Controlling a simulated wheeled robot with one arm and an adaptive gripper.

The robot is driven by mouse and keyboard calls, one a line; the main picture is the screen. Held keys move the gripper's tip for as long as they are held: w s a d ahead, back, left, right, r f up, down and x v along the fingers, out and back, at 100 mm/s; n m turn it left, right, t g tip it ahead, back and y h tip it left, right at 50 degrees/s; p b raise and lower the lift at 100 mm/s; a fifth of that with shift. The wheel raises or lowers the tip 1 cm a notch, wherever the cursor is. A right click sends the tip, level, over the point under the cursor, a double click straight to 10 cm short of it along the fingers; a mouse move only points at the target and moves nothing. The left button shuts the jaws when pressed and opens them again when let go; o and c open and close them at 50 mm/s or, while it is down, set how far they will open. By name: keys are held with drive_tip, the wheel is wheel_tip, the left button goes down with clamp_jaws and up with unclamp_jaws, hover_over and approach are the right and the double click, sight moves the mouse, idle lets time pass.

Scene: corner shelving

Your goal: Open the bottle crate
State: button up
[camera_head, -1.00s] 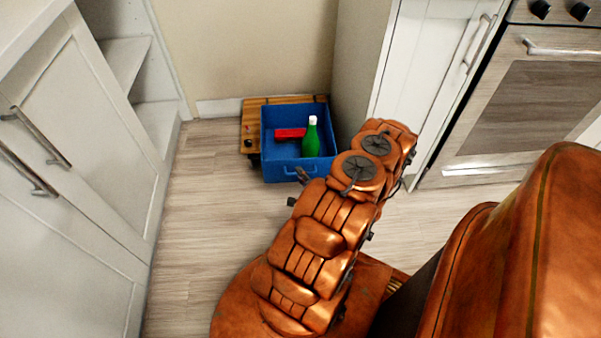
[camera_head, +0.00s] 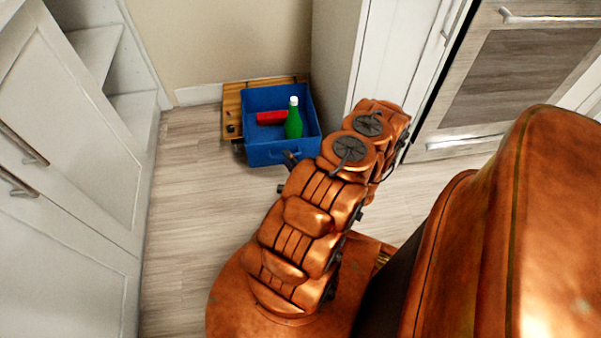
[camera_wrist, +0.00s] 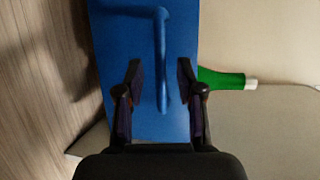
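The bottle crate (camera_head: 262,155) is a blue open-topped box at the floor corner, with its inside visible from above. A green bottle (camera_head: 293,122) with a white cap stands in it beside a red block (camera_head: 271,117). In the wrist view the crate's blue front (camera_wrist: 125,45) fills the middle, with its blue bar handle (camera_wrist: 163,50) on it. My gripper (camera_wrist: 160,70) is open, its two fingers on either side of the handle, with gaps visible. The bottle (camera_wrist: 220,79) also shows at right there. In the head view my arm mostly hides the gripper.
A wooden unit (camera_head: 233,100) stands behind and left of the crate. White cabinets (camera_head: 65,150) line the left; a cabinet (camera_head: 385,55) and an oven (camera_head: 500,85) stand at right. Floor (camera_head: 185,200) left of my arm is clear.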

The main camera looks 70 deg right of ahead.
drive_tip(key=v, duration=0.9)
drive_tip(key=shift+s, duration=0.25)
drive_tip(key=shift+a+r, duration=0.1)
drive_tip(key=shift+w, duration=0.1)
idle(0.5)
